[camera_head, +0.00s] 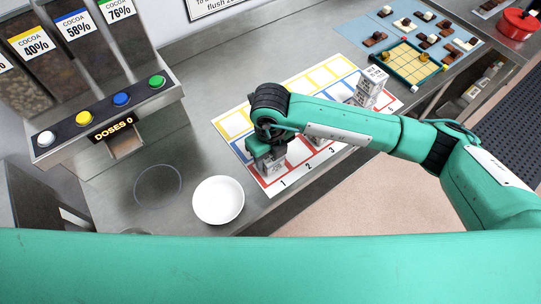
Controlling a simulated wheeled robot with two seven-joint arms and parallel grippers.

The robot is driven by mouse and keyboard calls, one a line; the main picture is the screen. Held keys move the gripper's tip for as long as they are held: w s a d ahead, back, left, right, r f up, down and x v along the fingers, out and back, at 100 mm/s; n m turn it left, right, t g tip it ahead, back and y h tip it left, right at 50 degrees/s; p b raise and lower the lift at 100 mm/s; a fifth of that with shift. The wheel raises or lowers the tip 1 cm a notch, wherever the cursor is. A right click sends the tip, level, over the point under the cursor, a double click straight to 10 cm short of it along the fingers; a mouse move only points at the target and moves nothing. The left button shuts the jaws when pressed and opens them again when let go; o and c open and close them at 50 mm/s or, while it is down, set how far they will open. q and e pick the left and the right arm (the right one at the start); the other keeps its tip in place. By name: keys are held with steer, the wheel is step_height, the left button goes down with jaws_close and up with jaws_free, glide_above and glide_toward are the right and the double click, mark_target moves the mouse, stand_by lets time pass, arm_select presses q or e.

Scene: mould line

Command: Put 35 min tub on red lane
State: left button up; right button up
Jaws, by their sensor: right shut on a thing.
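My right gripper (266,152) is at the left end of the lane mat, over the front lane near number 1. It is shut on a small pale tub (273,172), mostly hidden by the gripper; its label cannot be read. The tub is low at the mat, but I cannot tell whether it touches. The red lane (277,188) runs along the mat's front edge, with blue and yellow lanes behind it. Other pale tubs (371,83) stand at the mat's right end, and another shows partly below my right forearm. My left gripper is out of view.
A white bowl (218,201) stands on the steel counter left of the mat. A cocoa dispenser (112,107) with coloured buttons is at the left. A board with yellow squares (406,65) and a blue mat of chocolates (385,22) lie beyond at the right.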

steer(key=shift+f, duration=0.9)
steer(key=shift+f, duration=0.1)
steer(key=shift+f, duration=0.15)
steer(key=o, duration=1)
